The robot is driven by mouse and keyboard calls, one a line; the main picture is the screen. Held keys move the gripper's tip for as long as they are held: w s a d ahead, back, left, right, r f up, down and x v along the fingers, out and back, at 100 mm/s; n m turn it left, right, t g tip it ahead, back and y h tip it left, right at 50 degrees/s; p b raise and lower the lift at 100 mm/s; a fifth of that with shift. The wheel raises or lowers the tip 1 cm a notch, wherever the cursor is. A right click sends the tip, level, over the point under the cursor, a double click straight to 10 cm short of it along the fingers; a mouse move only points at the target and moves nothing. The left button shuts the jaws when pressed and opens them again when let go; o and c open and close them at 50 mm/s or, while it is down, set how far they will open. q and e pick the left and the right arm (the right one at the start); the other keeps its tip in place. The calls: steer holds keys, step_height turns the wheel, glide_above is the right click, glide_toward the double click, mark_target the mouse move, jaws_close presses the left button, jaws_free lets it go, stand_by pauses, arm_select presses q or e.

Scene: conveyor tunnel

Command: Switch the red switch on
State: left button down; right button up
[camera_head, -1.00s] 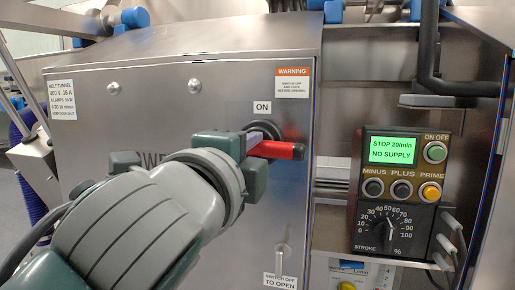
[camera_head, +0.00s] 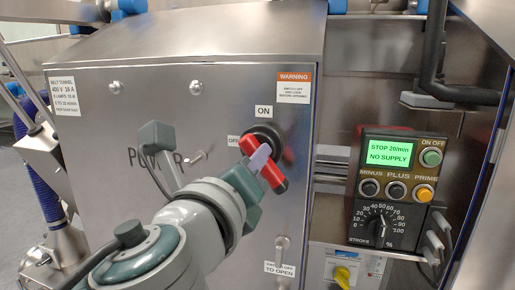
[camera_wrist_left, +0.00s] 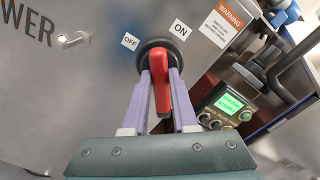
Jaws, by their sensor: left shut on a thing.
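The red switch (camera_head: 274,176) is a rotary handle on a dark round base, on the front of the steel cabinet. It also shows in the left wrist view (camera_wrist_left: 160,75). In the head view the handle lies diagonally, from upper left to lower right. An ON label (camera_head: 263,111) sits above it and an OFF label (camera_head: 233,141) to its left. My left gripper (camera_head: 259,159) is shut on the handle; in the left wrist view its purple fingers (camera_wrist_left: 161,98) stand on both sides of it. My right gripper is not in view.
A control box (camera_head: 395,190) to the right has a green display reading STOP 20/min, NO SUPPLY. The steel cabinet (camera_head: 200,110) carries a warning label (camera_head: 294,87) and a small latch (camera_head: 281,248) below the switch. A blue hose (camera_head: 38,165) hangs at the left.

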arm_select(q)
steer(key=shift+a+m+p, duration=0.1)
steer(key=shift+m+p, duration=1.4)
steer(key=shift+m, duration=2.3)
steer(key=c, duration=0.7)
jaws_free()
steer(key=p+v, duration=0.2)
steer(key=v, duration=0.7)
steer(key=shift+s, duration=0.4)
